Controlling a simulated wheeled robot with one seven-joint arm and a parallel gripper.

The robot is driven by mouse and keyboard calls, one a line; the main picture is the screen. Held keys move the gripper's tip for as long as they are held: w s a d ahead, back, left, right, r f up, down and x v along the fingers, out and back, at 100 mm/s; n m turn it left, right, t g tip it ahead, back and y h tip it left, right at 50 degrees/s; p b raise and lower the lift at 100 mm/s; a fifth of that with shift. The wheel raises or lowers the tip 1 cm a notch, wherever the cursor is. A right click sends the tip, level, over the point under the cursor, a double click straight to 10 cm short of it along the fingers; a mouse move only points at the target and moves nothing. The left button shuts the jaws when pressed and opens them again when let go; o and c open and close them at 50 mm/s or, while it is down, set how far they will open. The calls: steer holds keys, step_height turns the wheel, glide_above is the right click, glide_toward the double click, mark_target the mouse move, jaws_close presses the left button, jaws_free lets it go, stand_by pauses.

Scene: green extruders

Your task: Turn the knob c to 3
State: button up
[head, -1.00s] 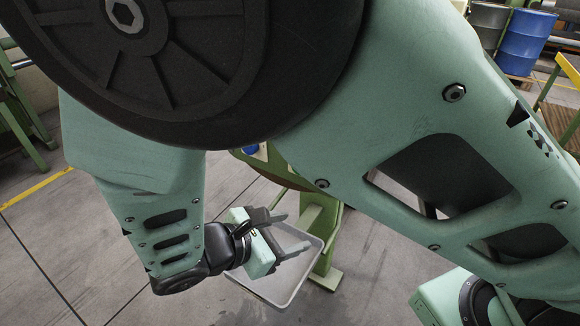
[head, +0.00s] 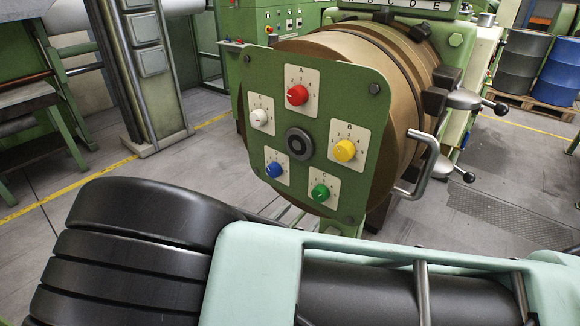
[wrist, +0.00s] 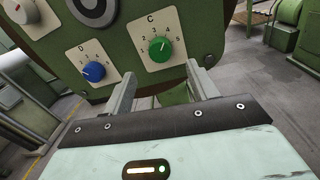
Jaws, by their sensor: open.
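The green knob c (head: 320,193) sits on a white plate low on the right of a green panel (head: 322,128). In the wrist view the green knob (wrist: 160,50) sits under the letter C, with small numbers around it. A pale pointer mark seems to face roughly upward; I cannot tell its exact number. My gripper (wrist: 160,70) is open and empty, its two fingers apart below and on either side of the knob's plate. The knob appears beyond the fingertips, not between them. The gripper does not show in the head view.
Other knobs share the panel: red (head: 297,95), yellow (head: 345,150), blue (head: 275,170) and white (head: 259,118). A dark round hub (head: 299,143) sits at the panel's centre. A metal handle (head: 417,170) juts out at right. Blue (head: 568,62) and grey drums stand behind.

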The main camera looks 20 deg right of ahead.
mark_target(318, 197)
steer(key=p+x, duration=0.2)
steer(key=x, duration=0.5)
steer(key=shift+w+d, duration=0.3)
steer(key=c, duration=1)
